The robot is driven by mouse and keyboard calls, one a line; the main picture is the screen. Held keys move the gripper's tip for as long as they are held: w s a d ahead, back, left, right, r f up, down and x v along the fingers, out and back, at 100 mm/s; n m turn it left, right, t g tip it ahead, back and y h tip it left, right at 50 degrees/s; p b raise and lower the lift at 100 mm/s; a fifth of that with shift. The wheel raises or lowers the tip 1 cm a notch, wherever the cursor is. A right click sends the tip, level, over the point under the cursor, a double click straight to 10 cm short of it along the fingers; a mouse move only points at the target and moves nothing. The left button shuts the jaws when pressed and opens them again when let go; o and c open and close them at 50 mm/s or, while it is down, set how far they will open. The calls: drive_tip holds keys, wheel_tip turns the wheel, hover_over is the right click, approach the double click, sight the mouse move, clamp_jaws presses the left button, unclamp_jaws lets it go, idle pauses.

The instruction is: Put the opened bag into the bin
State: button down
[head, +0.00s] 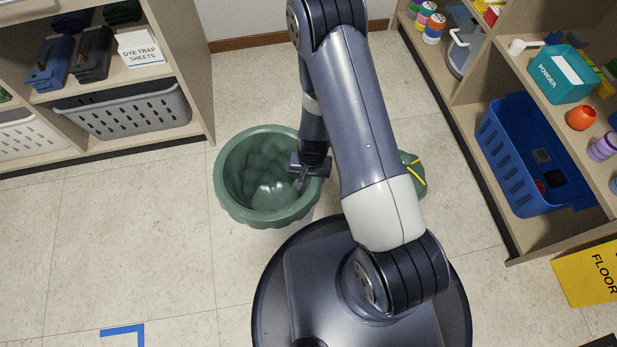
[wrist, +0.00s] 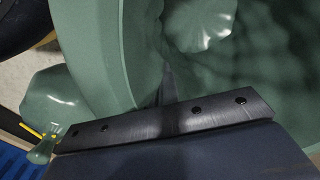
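The bin (head: 226,200) is a round green tub on the floor, left of my arm. A green, creased lining that looks like the opened bag (head: 262,165) covers its inside, with shiny folds at the bottom. It also shows in the wrist view (wrist: 205,25). Bag and bin are nearly the same green, so their border is hard to tell. My gripper (head: 299,184) is at the bin's right rim, pointing down. In the wrist view its fingers (wrist: 168,85) are together at a green fold, seemingly pinching the bag's edge; the tips are partly hidden.
A green tied bundle with a yellow tie (head: 413,175) lies right of the bin, partly behind my arm. Shelves (head: 193,60) stand at the left, and more with a blue basket (head: 520,165) at the right. A yellow sign (head: 590,275) stands lower right.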

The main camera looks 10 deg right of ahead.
drive_tip(key=shift+f, duration=0.15)
drive_tip(key=c, duration=2)
unclamp_jaws()
drive_tip(key=shift+o, duration=0.2)
wheel_tip(320, 180, up, 12)
drive_tip(key=p, duration=0.5)
drive_tip(key=shift+d+r+p, duration=0.2)
drive_tip(key=shift+d+p, duration=0.2)
